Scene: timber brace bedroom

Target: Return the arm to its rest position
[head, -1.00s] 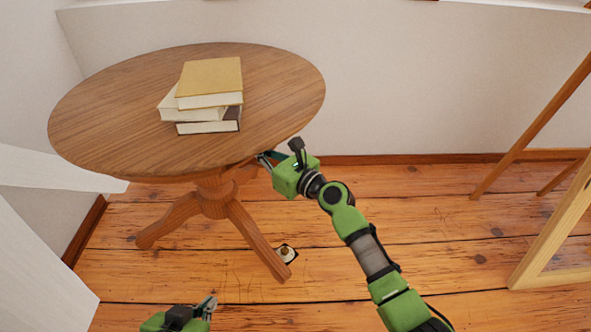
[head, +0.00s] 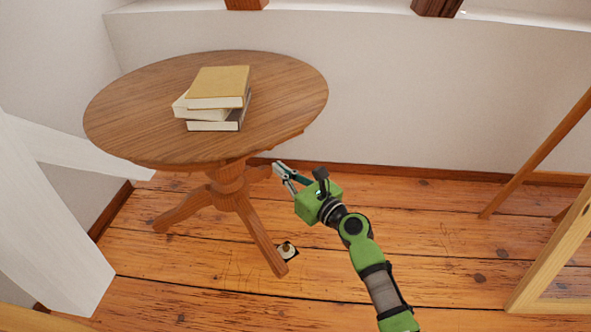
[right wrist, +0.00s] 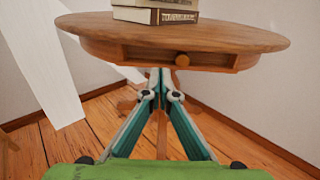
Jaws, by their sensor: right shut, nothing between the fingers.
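My right arm reaches in from the lower right, with its green wrist beside the round wooden table (head: 290,105). My right gripper (head: 276,170) is shut and empty, just right of the table's pedestal and below its top in the head view. I see no contact with the table, though the exact gap is hard to judge. My left gripper is not in view.
Stacked books (head: 218,88) lie on the table. A small round item on a dark-and-white base (head: 287,250) is on the floor near a table foot. A white brace (head: 60,215) stands left, a wooden frame (head: 555,245) right. Open floor lies between table and frame.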

